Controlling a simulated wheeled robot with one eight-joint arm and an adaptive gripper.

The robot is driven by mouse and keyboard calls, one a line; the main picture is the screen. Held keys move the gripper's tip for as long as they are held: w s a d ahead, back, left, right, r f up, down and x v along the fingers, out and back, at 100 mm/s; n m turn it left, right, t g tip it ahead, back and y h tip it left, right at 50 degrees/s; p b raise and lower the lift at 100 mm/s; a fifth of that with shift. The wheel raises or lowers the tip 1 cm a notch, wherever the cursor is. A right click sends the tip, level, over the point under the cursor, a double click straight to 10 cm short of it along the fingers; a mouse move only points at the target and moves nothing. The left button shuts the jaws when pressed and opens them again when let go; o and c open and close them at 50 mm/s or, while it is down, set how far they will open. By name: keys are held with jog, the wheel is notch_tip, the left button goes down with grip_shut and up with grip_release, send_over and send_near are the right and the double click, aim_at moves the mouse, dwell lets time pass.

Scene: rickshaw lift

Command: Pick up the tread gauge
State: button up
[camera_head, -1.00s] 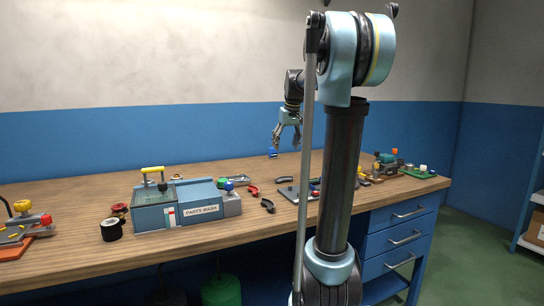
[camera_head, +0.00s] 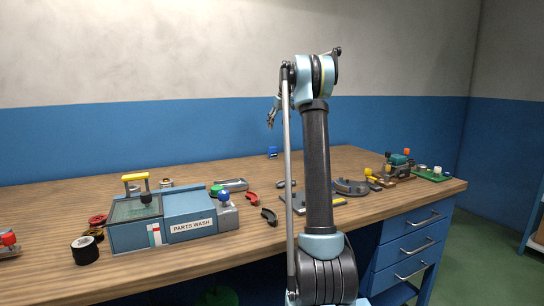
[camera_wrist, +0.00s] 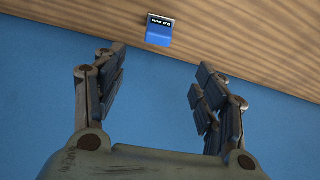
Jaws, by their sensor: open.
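A small blue block with a dark display on its end (camera_wrist: 159,30) looks like the tread gauge; it lies on the wooden bench near the blue wall in the wrist view. It also shows as a small blue item (camera_head: 272,152) at the bench's back edge in the head view. My gripper (camera_wrist: 160,68) is open and empty, its fingers spread apart. The gauge lies beyond the fingertips, roughly centred between them. In the head view my gripper (camera_head: 271,118) hangs above the gauge, apart from it.
A blue parts-wash box (camera_head: 190,228) stands at the bench's front left, with a black roll (camera_head: 85,250) beside it. Red-handled pliers (camera_head: 252,198) and a dark plate (camera_head: 300,203) lie mid-bench. A green-topped device (camera_head: 399,160) stands at the right. The back left of the bench is clear.

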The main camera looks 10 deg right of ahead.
send_over(273, 150)
notch_tip(273, 150, down, 11)
jog(key=shift+d+r, duration=0.15)
jog(key=shift+s+d+x, duration=0.1)
jog(key=shift+d+x, duration=0.05)
jog(key=shift+x, duration=0.8)
jog(key=shift+s+d+x, duration=0.1)
jog(key=shift+x, duration=0.9)
jog(key=shift+s+d+x, duration=0.1)
jog(key=shift+d+x, duration=0.05)
jog(key=shift+x, duration=0.8)
jog(key=shift+a, duration=0.15)
jog(key=shift+c, duration=0.2)
jog(key=c, duration=1.1)
